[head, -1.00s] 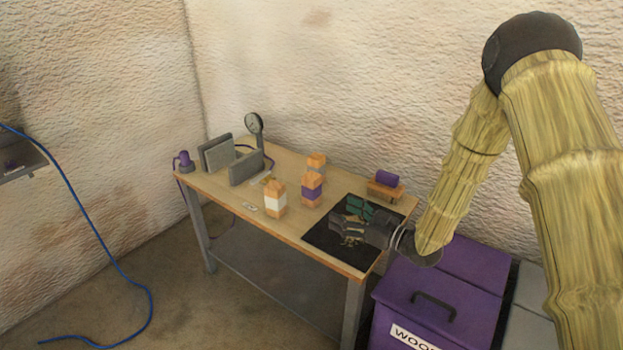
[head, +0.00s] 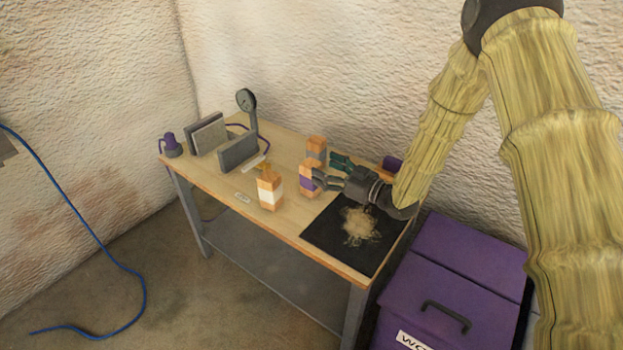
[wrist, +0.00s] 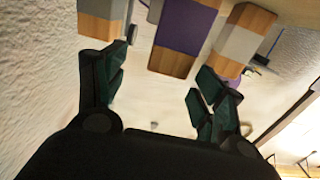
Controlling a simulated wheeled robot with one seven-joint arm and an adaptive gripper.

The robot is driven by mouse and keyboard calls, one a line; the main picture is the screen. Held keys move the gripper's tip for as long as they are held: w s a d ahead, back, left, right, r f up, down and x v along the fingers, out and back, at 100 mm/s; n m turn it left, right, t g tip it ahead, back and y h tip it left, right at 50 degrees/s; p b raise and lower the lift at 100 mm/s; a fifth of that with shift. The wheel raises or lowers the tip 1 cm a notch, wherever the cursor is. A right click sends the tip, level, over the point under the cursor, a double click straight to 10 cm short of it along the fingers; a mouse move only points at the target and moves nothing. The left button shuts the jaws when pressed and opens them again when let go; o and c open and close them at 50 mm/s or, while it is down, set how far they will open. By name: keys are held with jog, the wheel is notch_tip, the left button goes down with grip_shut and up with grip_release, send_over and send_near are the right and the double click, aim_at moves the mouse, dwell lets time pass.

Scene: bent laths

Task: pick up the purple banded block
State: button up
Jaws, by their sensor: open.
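The purple banded block (head: 306,183), orange wood with a purple band, stands upright on the workbench between a white banded block (head: 270,192) and a grey banded block (head: 316,150). My gripper (head: 329,169) is open and empty, just right of the purple banded block, its fingers pointing at it. One finger partly overlaps the block's right side in the head view. In the wrist view the purple banded block (wrist: 187,26) lies ahead between the open fingers (wrist: 163,64), nearer the right one. I cannot tell whether a finger touches it.
The grey banded block (wrist: 102,18) and white banded block (wrist: 243,40) flank it closely. A black mat (head: 325,232) with wood shavings (head: 360,226) lies below my wrist.

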aim_at(311, 164)
jog(key=shift+a+r, duration=0.1)
jog(key=shift+a, duration=0.4)
jog(key=x, duration=0.4)
jog(key=shift+s+a, duration=0.1)
jog(key=shift+a, duration=0.15)
jog(key=c, duration=1.5)
jog(key=shift+c, duration=0.2)
